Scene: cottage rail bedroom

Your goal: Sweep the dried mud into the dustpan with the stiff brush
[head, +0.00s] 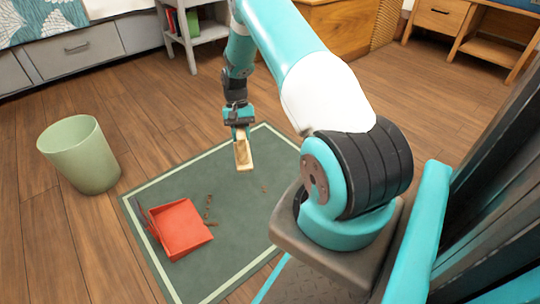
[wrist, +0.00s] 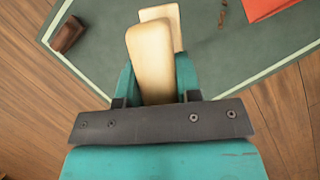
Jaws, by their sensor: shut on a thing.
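My gripper (head: 238,117) is shut on the stiff brush (head: 243,152), which has a pale wooden body and hangs above the mat's far part. In the wrist view the brush (wrist: 150,62) stands between the teal fingers (wrist: 158,85); its bristles cannot be made out. The red dustpan (head: 183,230) lies on the left part of the green mat, and its edge shows in the wrist view (wrist: 268,7). Several brown bits of dried mud (head: 209,206) lie just right of the dustpan, and another bit (head: 263,188) lies farther right. Mud also shows in the wrist view (wrist: 222,17).
The green mat (head: 165,193) with a pale border lies on the wooden floor. A pale green bin (head: 82,160) stands left of it. A brown object (wrist: 67,34), unclear in kind, sits at the mat's edge in the wrist view. Bed drawers (head: 80,47) and a shelf (head: 208,33) stand behind.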

